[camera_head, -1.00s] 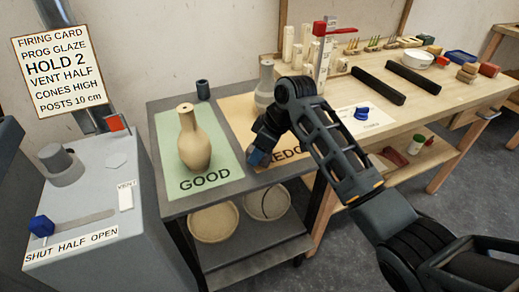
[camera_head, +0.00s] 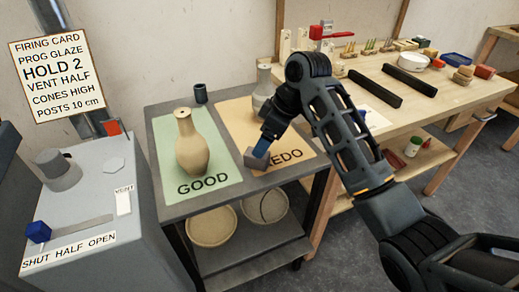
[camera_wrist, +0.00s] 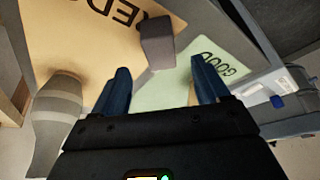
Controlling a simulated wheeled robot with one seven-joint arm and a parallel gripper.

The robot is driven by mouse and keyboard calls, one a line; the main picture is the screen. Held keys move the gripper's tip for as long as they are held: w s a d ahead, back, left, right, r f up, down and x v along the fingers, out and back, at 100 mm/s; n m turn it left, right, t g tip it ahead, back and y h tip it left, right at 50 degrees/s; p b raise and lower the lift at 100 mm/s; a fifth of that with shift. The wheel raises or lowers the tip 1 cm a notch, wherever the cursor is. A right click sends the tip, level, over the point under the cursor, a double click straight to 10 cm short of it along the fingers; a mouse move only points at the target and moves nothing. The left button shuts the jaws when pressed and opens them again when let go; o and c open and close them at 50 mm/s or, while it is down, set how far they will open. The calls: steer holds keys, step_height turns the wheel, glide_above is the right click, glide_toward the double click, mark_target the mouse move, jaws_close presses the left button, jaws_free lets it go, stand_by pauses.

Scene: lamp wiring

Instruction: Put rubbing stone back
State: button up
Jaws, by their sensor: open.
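A grey block (camera_head: 254,160), which looks like the rubbing stone, sits at the left edge of the tan REDO mat (camera_head: 290,140), close to the green GOOD mat. My gripper (camera_head: 264,150) is right above and beside it, with blue fingers. In the wrist view the block (camera_wrist: 157,42) shows just beyond the open fingertips (camera_wrist: 162,82), and nothing shows between the fingers. I cannot tell whether a finger touches the block.
A tan vase (camera_head: 190,148) stands on the GOOD mat (camera_head: 225,175). A grey vase (camera_head: 263,88) stands at the back of the REDO mat, near my arm; it also shows in the wrist view (camera_wrist: 57,118). A dark cup (camera_head: 201,93) stands behind.

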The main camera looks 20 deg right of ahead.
steer(key=v, duration=0.5)
steer(key=shift+s+r, duration=0.1)
steer(key=shift+r, duration=0.2)
